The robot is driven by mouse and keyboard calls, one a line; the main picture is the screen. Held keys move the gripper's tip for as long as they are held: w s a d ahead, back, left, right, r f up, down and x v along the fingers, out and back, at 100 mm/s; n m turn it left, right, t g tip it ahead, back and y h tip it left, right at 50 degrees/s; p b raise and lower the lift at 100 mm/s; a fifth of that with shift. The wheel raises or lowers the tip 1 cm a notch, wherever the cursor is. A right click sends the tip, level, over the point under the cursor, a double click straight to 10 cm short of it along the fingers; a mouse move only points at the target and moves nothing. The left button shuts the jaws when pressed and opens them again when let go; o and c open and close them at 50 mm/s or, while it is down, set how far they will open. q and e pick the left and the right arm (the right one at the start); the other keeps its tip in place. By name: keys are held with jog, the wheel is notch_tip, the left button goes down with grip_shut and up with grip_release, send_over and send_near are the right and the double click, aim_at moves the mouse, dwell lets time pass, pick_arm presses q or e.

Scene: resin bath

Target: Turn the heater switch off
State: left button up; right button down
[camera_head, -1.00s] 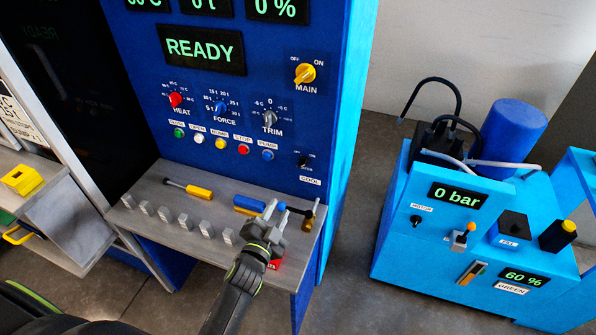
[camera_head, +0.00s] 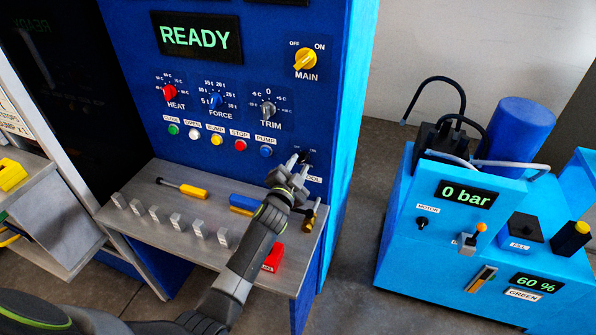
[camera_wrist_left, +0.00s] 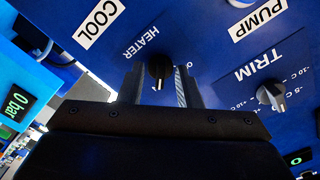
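The black heater switch (camera_wrist_left: 159,66), a small round knob with a pale pointer mark, is on the blue panel beside its HEATER label in the left wrist view. My left gripper (camera_wrist_left: 160,86) is open, with one finger on each side of the knob; whether either finger touches it is unclear. In the head view the left gripper (camera_head: 298,164) reaches the lower right of the panel, partly covering the switch (camera_head: 308,154). The right gripper does not show.
A grey shelf (camera_head: 140,222) below holds several metal blocks, screwdrivers and a red item (camera_head: 274,257). The TRIM knob (camera_wrist_left: 271,94) and PUMP button (camera_head: 265,151) are nearby. A blue pump unit (camera_head: 400,240) stands right, across a floor gap.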

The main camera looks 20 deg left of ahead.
pick_arm(q)
jog(key=shift+w, duration=0.15)
grip_shut()
jog(key=shift+n, duration=0.4)
jog(key=shift+d+n+b, duration=0.2)
jog(key=shift+n+b, duration=1.85)
jog(key=shift+n, duration=2.2)
jog(key=shift+d+n+b, duration=0.2)
jog(key=shift+n+b, duration=1.8)
jog(key=shift+n, duration=2.25)
